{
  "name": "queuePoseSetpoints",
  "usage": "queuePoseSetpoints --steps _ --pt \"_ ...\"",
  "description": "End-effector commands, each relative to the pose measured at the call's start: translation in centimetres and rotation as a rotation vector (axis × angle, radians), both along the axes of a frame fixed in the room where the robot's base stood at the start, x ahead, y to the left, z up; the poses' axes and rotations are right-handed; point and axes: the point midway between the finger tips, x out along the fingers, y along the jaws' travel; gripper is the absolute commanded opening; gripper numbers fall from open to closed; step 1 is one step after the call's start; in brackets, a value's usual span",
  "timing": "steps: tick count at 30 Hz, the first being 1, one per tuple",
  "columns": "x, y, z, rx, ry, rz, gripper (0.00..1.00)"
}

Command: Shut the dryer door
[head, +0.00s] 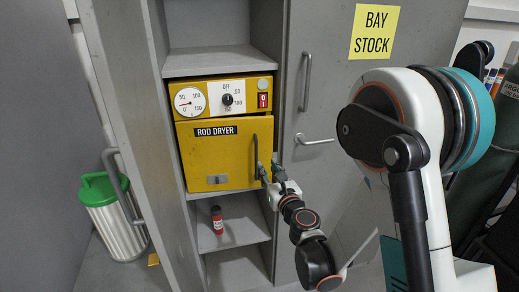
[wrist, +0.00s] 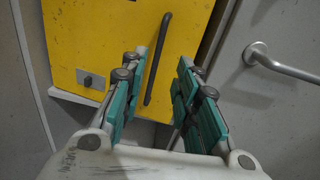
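The rod dryer (head: 222,97) is a yellow box on a shelf in a grey cabinet, with a dial, a knob and a red switch. Its yellow door (head: 212,155) bears a "ROD DRYER" label and looks shut or nearly so; I cannot tell whether a small gap remains. The dark vertical door handle (head: 255,155) is at the door's right side. My gripper (head: 268,171) is at the handle's lower end. In the wrist view, my gripper (wrist: 158,75) is open, and the handle (wrist: 158,60) shows between and beyond its teal fingers. Contact is unclear.
An open cabinet door (head: 120,110) stands left of the dryer. Another cabinet door with a lever handle (head: 315,140) is close to the right of my gripper. A red and black canister (head: 217,220) stands on the shelf below. A green-lidded bin (head: 110,220) stands at far left.

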Motion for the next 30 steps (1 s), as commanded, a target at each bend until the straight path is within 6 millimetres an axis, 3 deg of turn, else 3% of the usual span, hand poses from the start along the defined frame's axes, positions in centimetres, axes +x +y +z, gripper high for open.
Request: queuePoseSetpoints --steps 9,15,21,30 --pt "6.0 2.3 -0.1 0.002 0.001 0.001 0.29" --pt "8.9 3.4 -0.1 0.002 0.001 0.001 0.29" --pt "10.4 3.9 0.0 0.002 0.0 0.001 0.29" --pt "10.6 4.0 0.0 0.002 0.0 0.0 0.29"
